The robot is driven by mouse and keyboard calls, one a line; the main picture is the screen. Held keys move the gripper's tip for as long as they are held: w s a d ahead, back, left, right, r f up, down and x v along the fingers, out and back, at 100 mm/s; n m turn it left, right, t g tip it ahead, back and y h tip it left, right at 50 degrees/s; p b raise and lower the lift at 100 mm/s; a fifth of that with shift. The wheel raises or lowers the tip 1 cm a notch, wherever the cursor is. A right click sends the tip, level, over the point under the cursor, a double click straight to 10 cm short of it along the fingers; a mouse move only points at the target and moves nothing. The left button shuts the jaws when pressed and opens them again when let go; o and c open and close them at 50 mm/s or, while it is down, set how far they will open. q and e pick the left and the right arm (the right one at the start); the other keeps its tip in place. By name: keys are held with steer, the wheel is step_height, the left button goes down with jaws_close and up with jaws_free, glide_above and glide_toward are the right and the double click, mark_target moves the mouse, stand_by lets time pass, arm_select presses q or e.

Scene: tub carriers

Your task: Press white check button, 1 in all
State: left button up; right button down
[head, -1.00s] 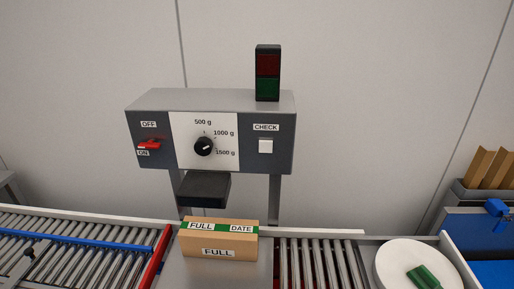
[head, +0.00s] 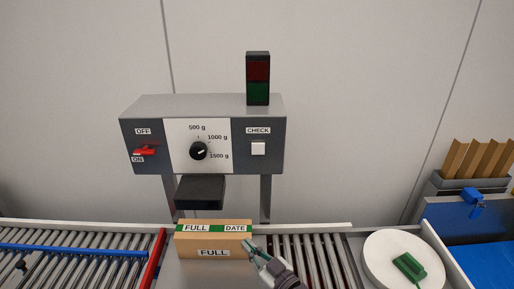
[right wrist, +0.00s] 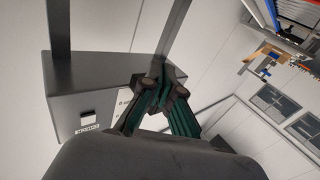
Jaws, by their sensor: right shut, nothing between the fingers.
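The white check button (head: 258,149) sits under the CHECK label on the right of the grey control box (head: 202,104). In the right wrist view the white button (right wrist: 88,112) shows upside down on the box face, left of the fingers. My right gripper (head: 251,245) is shut and empty, low in front of the box and below the button, apart from it. It shows in the right wrist view too (right wrist: 157,72), fingers together. My left gripper is out of view.
A two-lamp tower (head: 258,79) stands on the box. The box also has a black dial (head: 198,151) and red switch (head: 145,152). A FULL carton (head: 213,244) sits between roller conveyors, beside my right gripper. A round white plate (head: 385,267) holds a green piece (head: 409,266).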

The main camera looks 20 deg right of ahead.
mark_target(258, 149)
step_height(258, 149, up, 21)
steer(key=d+m+t+p, duration=0.1)
steer(key=d+m+t, duration=0.1)
steer(key=t, duration=0.5)
steer(key=shift+s+d+r+h, duration=0.2)
steer(key=shift+d+h, duration=0.1)
steer(key=shift+d, duration=0.05)
steer(key=shift+w+d+b, duration=0.4)
steer(key=shift+w+b, duration=0.4)
steer(key=shift+w, duration=0.6)
steer(key=shift+w+d+b, duration=0.4)
steer(key=shift+w+b, duration=0.35)
steer(key=shift+w, duration=0.7)
steer(key=shift+w+d+b, duration=0.4)
steer(key=shift+w+b, duration=0.4)
steer(key=shift+w, duration=0.6)
steer(key=shift+w, duration=0.15)
steer(key=shift+w+d, duration=0.1)
steer(key=shift+w, duration=0.15)
